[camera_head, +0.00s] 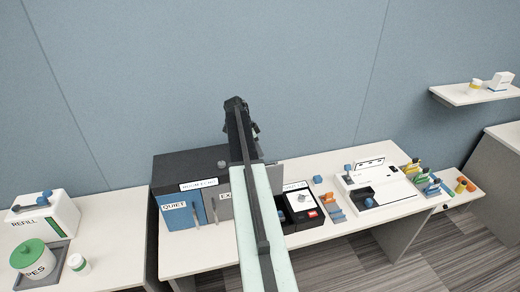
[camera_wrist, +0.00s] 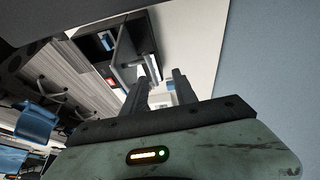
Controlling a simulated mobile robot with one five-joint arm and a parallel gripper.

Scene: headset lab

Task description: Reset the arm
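My arm (camera_head: 262,215) reaches up and away from the bottom of the head view, across the middle table. Its dark end, with my gripper (camera_head: 243,112), stands against the blue wall panel above the boxes at the back of the table. The fingers are too small and dark to tell apart there. In the wrist view, the two dark fingers of my gripper (camera_wrist: 162,80) stand apart with a gap between them. I see nothing held between them.
Below my arm are a dark box with a blue QUIET door (camera_head: 180,213) and a black open bin (camera_head: 303,215). A white device (camera_head: 380,190) and several coloured items are right of it. A left table holds a REFILL box (camera_head: 48,218) and a green-lidded jar (camera_head: 34,260). A shelf (camera_head: 470,95) is at right.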

